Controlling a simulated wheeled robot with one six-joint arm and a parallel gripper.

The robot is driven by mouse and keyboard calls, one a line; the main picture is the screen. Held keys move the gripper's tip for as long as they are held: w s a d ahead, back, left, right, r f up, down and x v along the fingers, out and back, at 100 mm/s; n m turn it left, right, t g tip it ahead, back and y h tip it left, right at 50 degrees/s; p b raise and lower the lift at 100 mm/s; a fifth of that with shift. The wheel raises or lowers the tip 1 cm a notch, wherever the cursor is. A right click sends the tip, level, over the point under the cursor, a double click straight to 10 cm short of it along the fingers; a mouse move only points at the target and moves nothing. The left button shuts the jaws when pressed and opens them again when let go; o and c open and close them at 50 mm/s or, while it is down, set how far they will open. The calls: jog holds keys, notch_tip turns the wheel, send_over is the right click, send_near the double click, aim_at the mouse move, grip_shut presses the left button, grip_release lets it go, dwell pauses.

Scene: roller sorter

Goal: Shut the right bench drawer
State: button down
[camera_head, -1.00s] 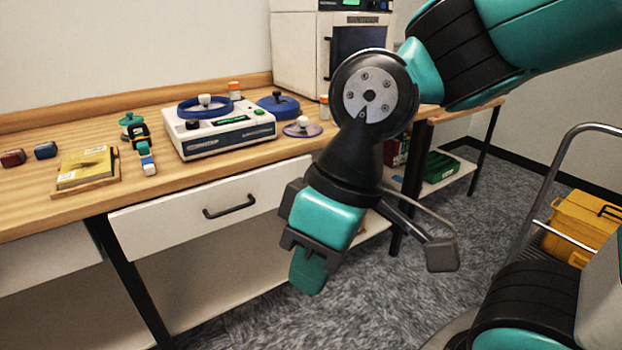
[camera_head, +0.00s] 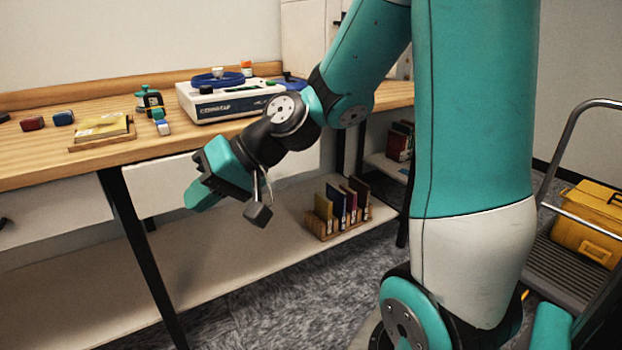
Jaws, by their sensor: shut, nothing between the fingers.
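The right bench drawer (camera_head: 152,174) has a plain white front under the wooden bench top. Its top edge runs close beneath the bench edge, and I see no clear opening above it. My arm and gripper cover its middle and its handle. My gripper (camera_head: 203,190) is shut and empty, in front of the drawer front and pointing down to the left. I cannot tell whether it touches the drawer.
Below is a shelf with a book rack (camera_head: 325,232).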

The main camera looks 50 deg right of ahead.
jog(key=w+d+f+m+t+h+b, duration=0.1)
jog(key=w+d+f+m+t+b, duration=0.2)
jog(key=d, duration=0.4)
jog(key=w+d+f+m+t+h+b, duration=0.1)
jog(key=w+d+f+m+t+b, duration=0.15)
jog(key=d+f+m+t, duration=0.4)
jog(key=m+t+h+p, duration=0.2)
jog(key=m+h, duration=0.8)
jog(key=h, duration=0.2)
send_near(312, 152)
jog(key=shift+g, duration=0.25)
jog(key=p+x, duration=0.1)
jog(key=x, duration=0.6)
jog(key=shift+w+r, duration=0.2)
jog(key=shift+w, duration=0.1)
